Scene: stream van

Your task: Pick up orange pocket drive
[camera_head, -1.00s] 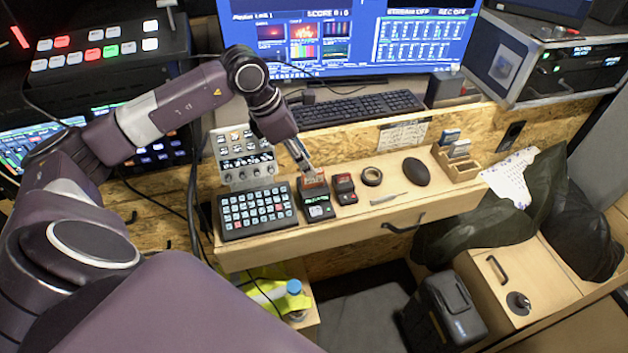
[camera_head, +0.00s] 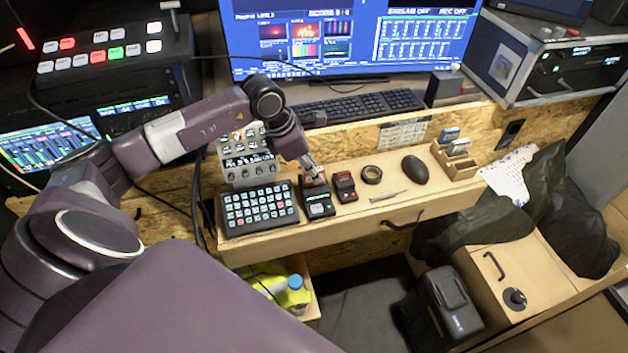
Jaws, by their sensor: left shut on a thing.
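My left gripper (camera_head: 313,170) reaches down over the counter and is shut on the orange pocket drive (camera_head: 315,182). The drive is small and orange-red, and the fingers partly cover it. I cannot tell whether the drive still touches the dock. My right gripper is not in view.
A black key panel (camera_head: 258,211) stands left of the dock. A red and black device (camera_head: 345,187) stands close on its right. Further right are a tape roll (camera_head: 371,174), a dark mouse (camera_head: 415,170) and a wooden card holder (camera_head: 459,165). A keyboard (camera_head: 360,107) lies behind.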

